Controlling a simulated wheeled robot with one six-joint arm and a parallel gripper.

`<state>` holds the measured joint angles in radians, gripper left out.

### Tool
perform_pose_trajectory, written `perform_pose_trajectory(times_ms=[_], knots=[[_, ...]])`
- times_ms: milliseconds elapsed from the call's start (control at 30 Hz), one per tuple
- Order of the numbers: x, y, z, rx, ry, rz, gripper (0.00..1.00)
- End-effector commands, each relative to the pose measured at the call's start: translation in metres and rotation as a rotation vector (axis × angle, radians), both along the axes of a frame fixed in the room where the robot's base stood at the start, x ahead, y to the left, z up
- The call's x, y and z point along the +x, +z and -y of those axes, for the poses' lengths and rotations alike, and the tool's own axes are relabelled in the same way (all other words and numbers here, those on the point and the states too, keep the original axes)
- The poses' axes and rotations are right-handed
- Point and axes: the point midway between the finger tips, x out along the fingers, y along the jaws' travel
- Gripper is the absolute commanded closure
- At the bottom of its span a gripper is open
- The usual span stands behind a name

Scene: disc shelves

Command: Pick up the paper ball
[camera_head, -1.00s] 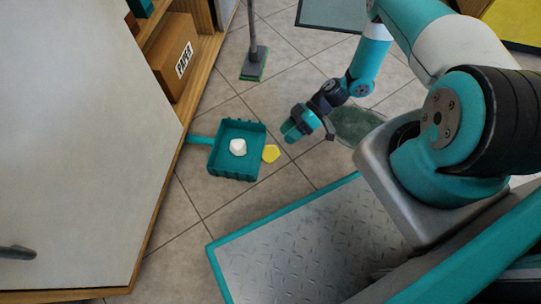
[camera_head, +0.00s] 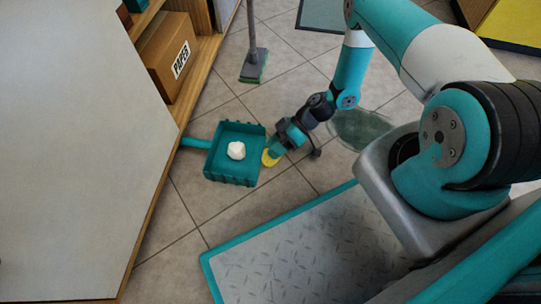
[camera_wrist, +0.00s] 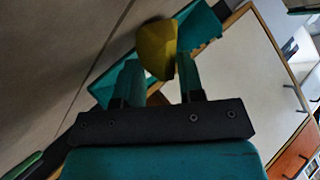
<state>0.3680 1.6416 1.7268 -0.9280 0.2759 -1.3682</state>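A white crumpled ball (camera_head: 237,150), which looks like paper, lies in the teal dustpan (camera_head: 222,178). A yellow faceted lump (camera_head: 268,159) lies on the floor just right of the dustpan. My gripper (camera_head: 274,151) is low, right over the yellow lump and to the right of the white ball. In the wrist view my gripper (camera_wrist: 160,60) is open, with the yellow lump (camera_wrist: 157,45) at and beyond the fingertips, between them. I cannot tell whether the fingers touch it.
A wooden shelf holds a cardboard box labelled PAPER (camera_head: 168,55) at the upper left. A grey-topped counter (camera_head: 80,150) fills the left side. A broom (camera_head: 252,65) stands at the back. A dark green patch (camera_head: 358,128) lies on the floor behind my arm.

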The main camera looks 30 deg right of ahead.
Motion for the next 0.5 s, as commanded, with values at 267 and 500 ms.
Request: perform_pose_trajectory(times_ms=[267,500], knots=[[0.0,-0.0001,0.0003,0.0,0.0,0.0,0.92],[0.0,0.0024,0.0003,0.0,0.0,0.0,0.93]])
